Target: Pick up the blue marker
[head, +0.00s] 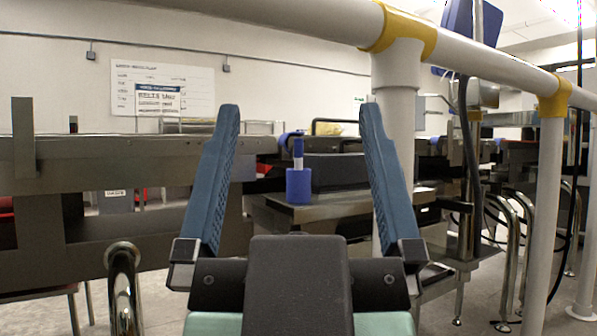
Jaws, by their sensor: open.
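A blue marker (298,152) with a pale band stands upright in the head view, a little left of centre. Its lower end is at a short blue cylinder (299,187), which stands on a grey metal ledge (330,207). I cannot tell whether the marker is inside the cylinder or behind it. My gripper (299,112) is open and empty, its two blue fingers pointing up and away. In the picture the marker shows between the fingers, beyond them, with nothing touching it.
A dark box (338,172) sits right beside the cylinder on the ledge. A white rail post (397,100) with yellow fittings rises close on the right, and a white rail (290,20) crosses above. A dark conveyor frame (100,160) runs along the left.

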